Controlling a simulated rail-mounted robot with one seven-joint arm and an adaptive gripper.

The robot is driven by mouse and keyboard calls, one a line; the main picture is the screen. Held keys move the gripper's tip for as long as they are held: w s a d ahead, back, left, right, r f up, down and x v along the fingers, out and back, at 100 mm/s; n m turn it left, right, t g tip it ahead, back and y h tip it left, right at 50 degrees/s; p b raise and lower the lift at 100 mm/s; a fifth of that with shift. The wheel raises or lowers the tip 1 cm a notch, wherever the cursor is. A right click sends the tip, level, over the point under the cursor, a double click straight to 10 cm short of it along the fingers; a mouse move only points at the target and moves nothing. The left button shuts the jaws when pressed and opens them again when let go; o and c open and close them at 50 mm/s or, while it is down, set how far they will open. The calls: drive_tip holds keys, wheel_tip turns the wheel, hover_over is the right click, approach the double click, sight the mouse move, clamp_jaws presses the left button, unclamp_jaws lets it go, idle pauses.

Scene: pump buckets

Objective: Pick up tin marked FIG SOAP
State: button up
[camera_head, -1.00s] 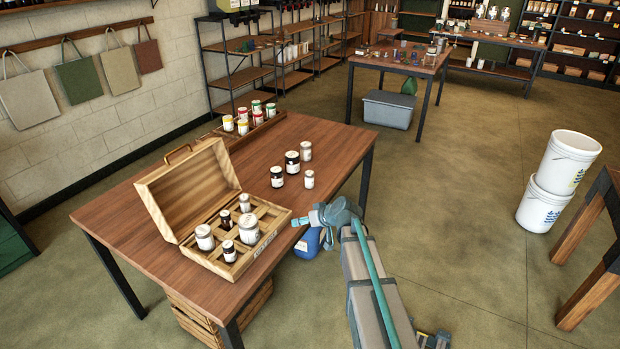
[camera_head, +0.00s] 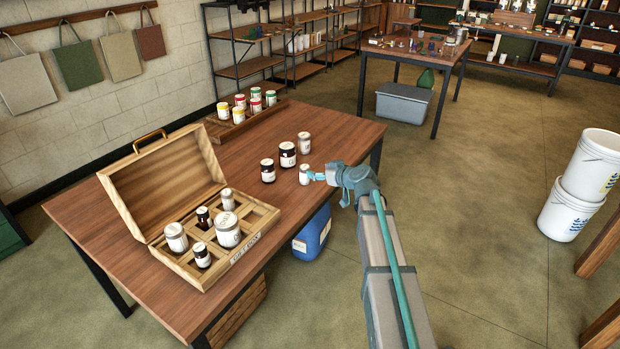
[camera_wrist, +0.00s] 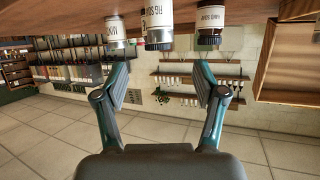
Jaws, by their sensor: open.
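In the head view my gripper (camera_head: 314,176) is at the table's right edge, beside a small white tin (camera_head: 304,175).
An open wooden gift box (camera_head: 188,272) holding several tins stands at the front of the table (camera_head: 125,255). A wooden tray (camera_head: 243,124) of colour-lidded tins is at the back. A blue container (camera_head: 312,235) stands on the floor below the right edge.

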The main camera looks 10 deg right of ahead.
sight(308, 169)
drive_tip(key=p+x, duration=0.1)
drive_tip(key=x, duration=0.5)
drive_tip(key=shift+w+a+p, duration=0.15)
drive_tip(key=shift+w+p, duration=0.05)
drive_tip(key=shift+p, duration=0.2)
drive_tip(key=p+x, duration=0.1)
drive_tip(key=x, duration=0.2)
drive_tip(key=shift+w+f, duration=0.2)
drive_tip(key=shift+f, duration=0.1)
drive_tip(key=shift+w+a+f, duration=0.2)
drive_tip(key=shift+f, duration=0.05)
drive_tip(key=c, duration=1.3)
drive_tip(key=shift+o, duration=0.2)
drive_tip(key=shift+r, duration=0.1)
